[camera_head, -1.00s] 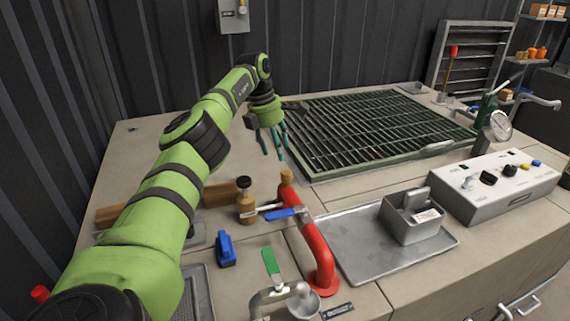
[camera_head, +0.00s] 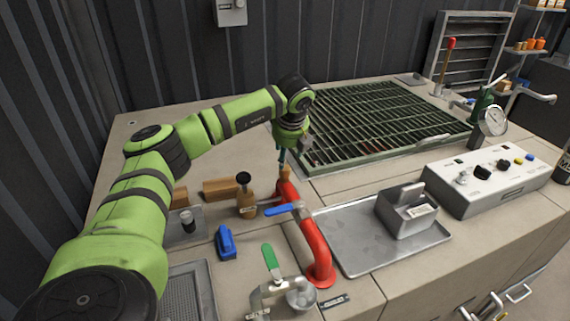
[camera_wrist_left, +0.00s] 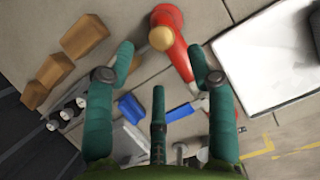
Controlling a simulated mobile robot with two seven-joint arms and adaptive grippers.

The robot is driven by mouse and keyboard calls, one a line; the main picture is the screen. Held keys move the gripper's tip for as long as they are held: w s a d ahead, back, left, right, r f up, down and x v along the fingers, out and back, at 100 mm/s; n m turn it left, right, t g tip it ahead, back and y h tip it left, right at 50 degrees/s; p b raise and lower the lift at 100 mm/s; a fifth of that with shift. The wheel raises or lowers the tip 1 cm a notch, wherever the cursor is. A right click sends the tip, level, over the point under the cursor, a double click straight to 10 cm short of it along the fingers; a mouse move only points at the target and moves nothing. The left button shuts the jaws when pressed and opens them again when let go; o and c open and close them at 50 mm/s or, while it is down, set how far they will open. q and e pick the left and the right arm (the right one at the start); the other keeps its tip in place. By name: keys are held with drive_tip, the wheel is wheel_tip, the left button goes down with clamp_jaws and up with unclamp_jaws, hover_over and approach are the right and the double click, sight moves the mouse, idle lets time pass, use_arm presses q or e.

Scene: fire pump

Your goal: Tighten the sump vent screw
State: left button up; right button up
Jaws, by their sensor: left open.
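A red bent pipe (camera_head: 318,245) stands on the bench, with a tan, brass-like knob (camera_head: 285,173) at its far end; I take this knob for the sump vent screw. In the left wrist view the knob (camera_wrist_left: 161,38) sits on the red pipe end (camera_wrist_left: 172,58), near the top between two finger tips. My left gripper (camera_head: 282,158) points down just above and behind the knob. Its green fingers (camera_wrist_left: 160,72) are spread open with nothing between them, apart from the knob as far as I can tell. My right gripper is not in view.
A blue-handled valve (camera_head: 283,210) sits on the pipe. A wood-coloured bottle with a black knob (camera_head: 245,200), a blue block (camera_head: 226,242) and a green-handled valve (camera_head: 271,260) stand close by.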

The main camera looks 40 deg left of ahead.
sight(285, 171)
use_arm(q)
drive_tip(key=p+x, duration=0.2)
drive_tip(key=x, duration=0.5)
